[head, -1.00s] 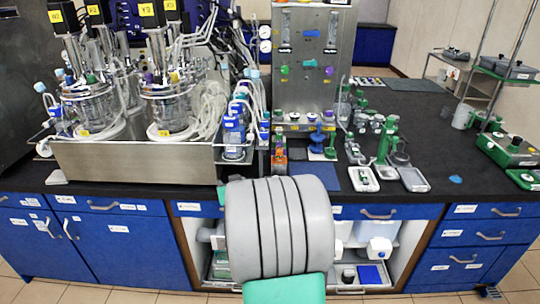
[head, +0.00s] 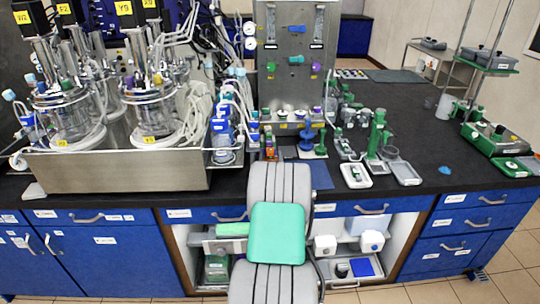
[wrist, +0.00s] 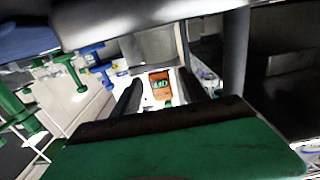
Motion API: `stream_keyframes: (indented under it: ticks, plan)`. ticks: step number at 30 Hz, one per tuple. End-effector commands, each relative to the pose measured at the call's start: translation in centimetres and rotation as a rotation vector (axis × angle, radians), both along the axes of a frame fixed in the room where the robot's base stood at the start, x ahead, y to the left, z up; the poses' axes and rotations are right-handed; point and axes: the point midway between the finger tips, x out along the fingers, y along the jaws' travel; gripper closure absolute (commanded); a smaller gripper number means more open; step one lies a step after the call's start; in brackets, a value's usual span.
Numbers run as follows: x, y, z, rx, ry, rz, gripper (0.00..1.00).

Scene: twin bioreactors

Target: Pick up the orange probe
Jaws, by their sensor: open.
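A small green part shows just below the orange piece. I cannot tell how far the fingertips are from it. In the head view my arm covers the front of the bench here and my gripper is not visible.
A steel panel unit (head: 296,50) stands behind the bench's middle. Glass bioreactor vessels (head: 155,110) stand in a steel tray (head: 110,172) on the left. Green stands and white trays (head: 355,175) are to the right.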

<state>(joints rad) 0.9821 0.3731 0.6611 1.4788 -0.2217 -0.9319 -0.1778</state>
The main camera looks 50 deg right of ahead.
Motion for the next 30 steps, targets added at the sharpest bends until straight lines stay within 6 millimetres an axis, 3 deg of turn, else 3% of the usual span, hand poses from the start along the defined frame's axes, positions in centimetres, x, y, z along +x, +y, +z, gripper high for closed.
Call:
stream_keyframes:
  ticks: [7,25,30]
  plan:
    - [0.16,-0.27,-0.1,0.001,0.001,-0.001,0.5]
    - [0.15,-0.24,-0.08,0.001,0.001,-0.001,0.99]
    - [0.15,-0.24,-0.08,0.001,0.001,-0.001,1.0]
